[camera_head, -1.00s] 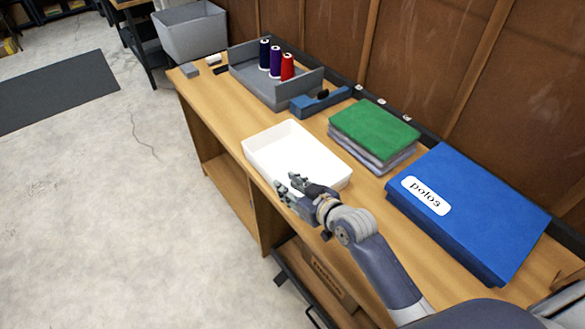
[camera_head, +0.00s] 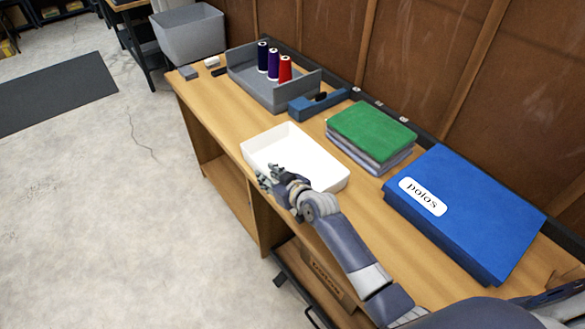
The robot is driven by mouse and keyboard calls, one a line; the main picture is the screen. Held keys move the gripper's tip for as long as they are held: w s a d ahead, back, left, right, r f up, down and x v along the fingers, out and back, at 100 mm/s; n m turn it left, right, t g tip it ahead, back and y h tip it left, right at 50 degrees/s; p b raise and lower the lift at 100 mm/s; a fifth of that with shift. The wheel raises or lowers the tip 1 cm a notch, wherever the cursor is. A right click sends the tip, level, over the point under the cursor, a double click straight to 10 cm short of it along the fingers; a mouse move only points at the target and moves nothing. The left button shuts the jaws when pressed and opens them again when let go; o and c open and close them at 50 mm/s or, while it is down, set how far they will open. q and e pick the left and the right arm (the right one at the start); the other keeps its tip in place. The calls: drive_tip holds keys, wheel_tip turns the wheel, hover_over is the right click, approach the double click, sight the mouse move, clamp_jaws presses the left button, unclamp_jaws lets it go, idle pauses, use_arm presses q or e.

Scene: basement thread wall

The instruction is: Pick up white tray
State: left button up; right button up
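The white tray (camera_head: 316,163) lies flat and looks empty on the wooden bench (camera_head: 222,118), near its front edge. My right gripper (camera_head: 266,177) is at the tray's near front side, overlapping its front wall in the head view. Its fingers look spread apart, with nothing clearly between them. Whether a finger touches the tray or reaches over its rim I cannot tell. The hand hides part of the tray's front wall. My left gripper is out of view.
A grey bin (camera_head: 251,82) with thread spools (camera_head: 273,66) stands behind the tray. A blue tool (camera_head: 319,104), folded green cloth (camera_head: 372,131) on grey ones, and a blue polos box (camera_head: 468,215) lie behind and to the right. Open floor (camera_head: 110,220) lies left.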

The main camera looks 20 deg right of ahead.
drive_tip(key=shift+w, duration=0.1)
clamp_jaws()
idle(0.3)
